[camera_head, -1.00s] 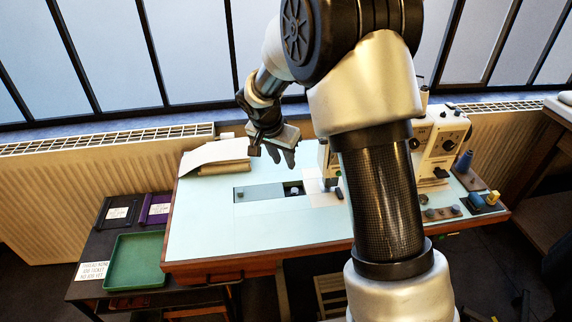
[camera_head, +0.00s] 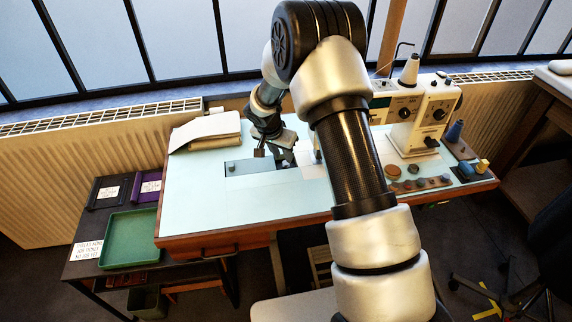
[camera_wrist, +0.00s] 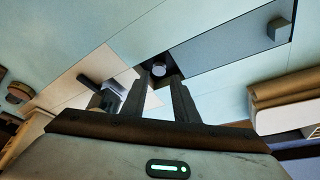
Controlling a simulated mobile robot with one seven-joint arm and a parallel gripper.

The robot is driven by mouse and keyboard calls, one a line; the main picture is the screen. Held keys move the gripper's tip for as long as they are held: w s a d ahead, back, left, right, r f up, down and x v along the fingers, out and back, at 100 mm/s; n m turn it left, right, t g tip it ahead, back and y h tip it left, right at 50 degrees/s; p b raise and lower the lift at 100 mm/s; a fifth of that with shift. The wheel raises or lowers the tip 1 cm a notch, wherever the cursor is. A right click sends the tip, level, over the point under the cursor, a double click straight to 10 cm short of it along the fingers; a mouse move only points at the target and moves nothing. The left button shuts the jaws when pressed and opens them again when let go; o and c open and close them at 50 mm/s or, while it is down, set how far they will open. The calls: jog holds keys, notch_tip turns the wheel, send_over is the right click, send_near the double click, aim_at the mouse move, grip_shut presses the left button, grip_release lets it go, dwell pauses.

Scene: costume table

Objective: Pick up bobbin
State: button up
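A small pale round piece, which looks like the bobbin (camera_wrist: 158,69), sits in a dark opening in the tabletop in the wrist view. My gripper (camera_wrist: 160,80) is above it, with its two fingers apart and the piece showing between and just beyond the fingertips. I cannot tell how much height separates them. In the head view my gripper (camera_head: 283,157) points down over the opening and hides the piece. A grey-blue slide plate (camera_head: 248,167) with a small knob lies beside the opening, and shows in the wrist view too (camera_wrist: 225,50).
A white sewing machine (camera_head: 411,125) stands right of the opening, partly behind my arm. Folded cloth (camera_head: 208,130) lies at the back left. A strip with several small round pieces (camera_head: 420,186) and thread spools (camera_head: 455,131) are at right. A green tray (camera_head: 130,240) sits lower left.

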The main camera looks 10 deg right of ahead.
aim_at(284, 164)
jog(key=x, duration=0.4)
jog(key=shift+s, duration=0.1)
grip_shut()
notch_tip(284, 164, up, 10)
jog(key=shift+p, duration=0.4)
